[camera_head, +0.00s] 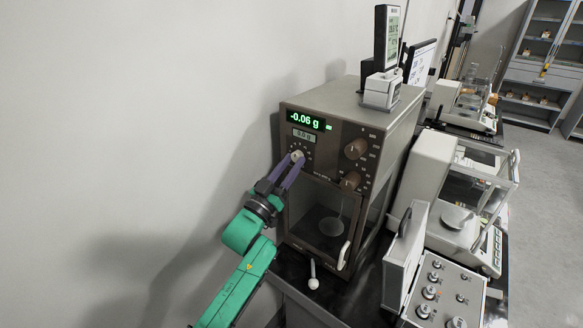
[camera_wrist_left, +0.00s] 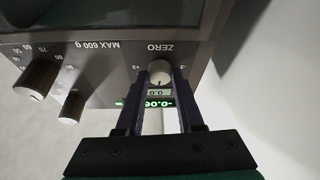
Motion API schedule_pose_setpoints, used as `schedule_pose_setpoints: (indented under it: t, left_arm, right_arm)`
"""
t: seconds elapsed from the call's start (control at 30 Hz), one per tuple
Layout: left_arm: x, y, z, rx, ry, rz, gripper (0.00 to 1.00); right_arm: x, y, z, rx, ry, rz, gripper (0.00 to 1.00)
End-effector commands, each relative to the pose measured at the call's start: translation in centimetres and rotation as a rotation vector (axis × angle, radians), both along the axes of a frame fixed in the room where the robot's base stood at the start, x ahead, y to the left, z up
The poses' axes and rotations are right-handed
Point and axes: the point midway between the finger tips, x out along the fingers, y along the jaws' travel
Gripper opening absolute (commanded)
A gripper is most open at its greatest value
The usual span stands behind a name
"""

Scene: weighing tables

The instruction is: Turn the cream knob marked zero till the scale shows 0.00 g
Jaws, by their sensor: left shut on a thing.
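The brown-grey scale (camera_head: 342,100) stands on a dark table by the wall. Its green display (camera_head: 308,120) reads -0.06 g in the head view. The cream zero knob (camera_head: 297,155) sits at the left of its front panel, below the displays. My left gripper (camera_head: 294,162) is shut on this knob, a purple finger on either side. The left wrist view shows the knob (camera_wrist_left: 160,73) between the fingertips of the left gripper (camera_wrist_left: 161,82), below the word ZERO. The fingers partly cover the display there. My right gripper is in neither view.
Two brown knobs (camera_head: 356,149) sit right of the zero knob. The scale's glass door (camera_head: 318,212) is below, with a pan inside. A white-knobbed lever (camera_head: 313,283) stands in front. An open weight case (camera_head: 445,295) and another balance (camera_head: 460,190) are at right.

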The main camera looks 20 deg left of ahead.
Motion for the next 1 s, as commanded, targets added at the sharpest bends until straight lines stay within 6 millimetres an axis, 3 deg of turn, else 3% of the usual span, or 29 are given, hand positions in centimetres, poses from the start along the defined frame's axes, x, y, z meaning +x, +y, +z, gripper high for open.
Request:
schedule_pose_setpoints:
  t: [0.5, 1.0]
  left_arm:
    - [0.1, 0.3, -0.2, 0.310, -0.123, -0.001, 0.00]
    - [0.2, 0.4, 0.0, 0.388, -0.153, -0.001, 0.00]
  right_arm:
    - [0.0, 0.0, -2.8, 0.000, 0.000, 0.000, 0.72]
    - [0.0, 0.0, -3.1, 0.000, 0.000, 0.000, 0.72]
